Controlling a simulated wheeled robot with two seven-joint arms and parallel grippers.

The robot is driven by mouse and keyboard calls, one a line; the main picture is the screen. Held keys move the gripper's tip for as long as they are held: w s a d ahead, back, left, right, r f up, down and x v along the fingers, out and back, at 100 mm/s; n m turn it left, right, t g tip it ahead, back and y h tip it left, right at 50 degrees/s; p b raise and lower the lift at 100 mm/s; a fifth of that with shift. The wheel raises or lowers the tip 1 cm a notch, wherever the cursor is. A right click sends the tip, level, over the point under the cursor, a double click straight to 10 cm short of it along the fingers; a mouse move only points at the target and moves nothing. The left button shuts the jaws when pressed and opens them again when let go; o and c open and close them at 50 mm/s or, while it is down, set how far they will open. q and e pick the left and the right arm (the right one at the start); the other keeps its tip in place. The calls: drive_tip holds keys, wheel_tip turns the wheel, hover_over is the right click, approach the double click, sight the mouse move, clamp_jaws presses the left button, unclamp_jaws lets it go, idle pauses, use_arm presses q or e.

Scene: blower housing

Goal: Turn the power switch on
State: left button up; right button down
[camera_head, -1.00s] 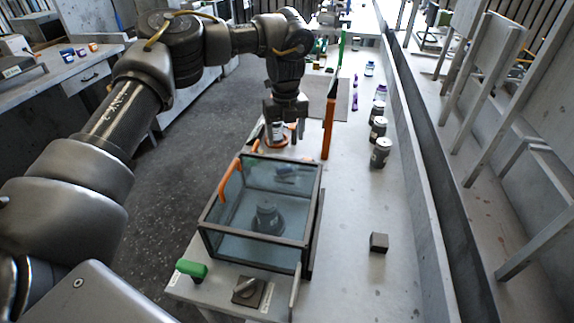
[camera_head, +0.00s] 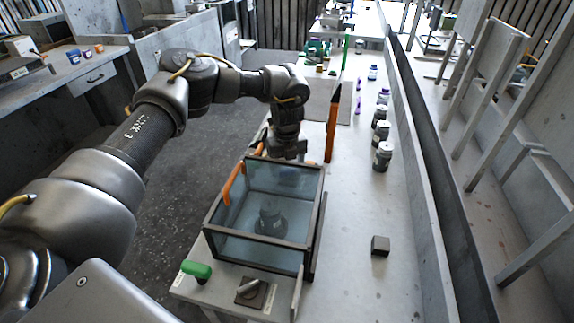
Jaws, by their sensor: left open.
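A switch (camera_head: 250,291) with a light lever on a dark square plate sits at the near end of the bench, in front of the glass box; it looks like the power switch. The glass box (camera_head: 314,205) has a dark frame, an orange handle on its left side and a dark round part (camera_head: 270,219) inside. My left gripper (camera_head: 288,152) is open and points down just behind the far edge of the box, well away from the switch. Its fingertips are partly hidden behind the box. My right gripper is not in view.
A green-handled thing (camera_head: 196,270) lies left of the switch. An orange upright piece (camera_head: 333,127) stands right of the gripper. Several jars (camera_head: 382,156) line the right side of the bench. A small dark block (camera_head: 380,246) sits at the right; bench around it is clear.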

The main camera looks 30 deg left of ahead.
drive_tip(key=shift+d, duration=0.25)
use_arm(q)
drive_tip(key=c, duration=1)
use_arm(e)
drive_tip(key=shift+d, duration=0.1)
